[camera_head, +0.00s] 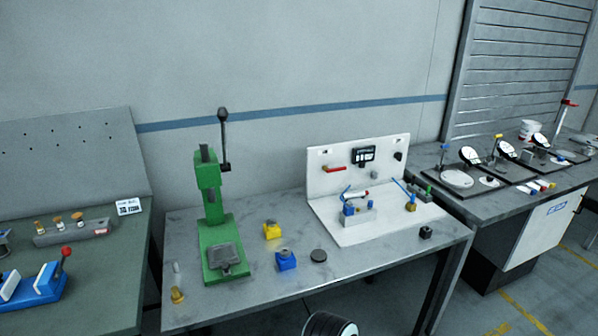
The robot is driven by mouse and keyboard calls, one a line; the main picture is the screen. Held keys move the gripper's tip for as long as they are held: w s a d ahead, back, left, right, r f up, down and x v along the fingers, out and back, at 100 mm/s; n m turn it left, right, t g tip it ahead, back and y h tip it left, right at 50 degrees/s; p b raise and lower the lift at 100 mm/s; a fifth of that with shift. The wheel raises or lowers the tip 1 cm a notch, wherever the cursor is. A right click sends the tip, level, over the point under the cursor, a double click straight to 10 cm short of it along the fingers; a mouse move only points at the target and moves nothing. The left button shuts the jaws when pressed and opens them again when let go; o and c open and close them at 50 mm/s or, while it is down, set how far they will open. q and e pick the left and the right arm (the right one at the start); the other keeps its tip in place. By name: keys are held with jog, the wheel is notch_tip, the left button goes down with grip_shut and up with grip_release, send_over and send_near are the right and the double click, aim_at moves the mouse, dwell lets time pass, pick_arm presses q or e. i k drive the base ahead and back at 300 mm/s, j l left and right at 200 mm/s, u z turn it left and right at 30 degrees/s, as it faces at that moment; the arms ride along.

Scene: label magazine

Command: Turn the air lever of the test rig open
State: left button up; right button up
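The test rig is a white panel with a white base plate (388,233), standing on the right part of the grey middle table. A red lever (334,169) lies about level on the left of its upright panel. It looks like the air lever; its exact angle is too small to tell. A dark gauge or display (363,155) and a black knob (398,156) are to its right. A blue and white fixture (355,210) stands on the base plate. Nothing covers the red lever. Neither of my grippers is in view.
A green press (212,215) with a tall black-knobbed lever stands left of the rig. Yellow block (271,230), blue block (286,260) and dark disc (318,255) lie between them. The table's front strip is mostly clear.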

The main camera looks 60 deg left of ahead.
aim_at(325, 169)
jog(key=u, duration=1.75)
jog(key=i+l, duration=0.05)
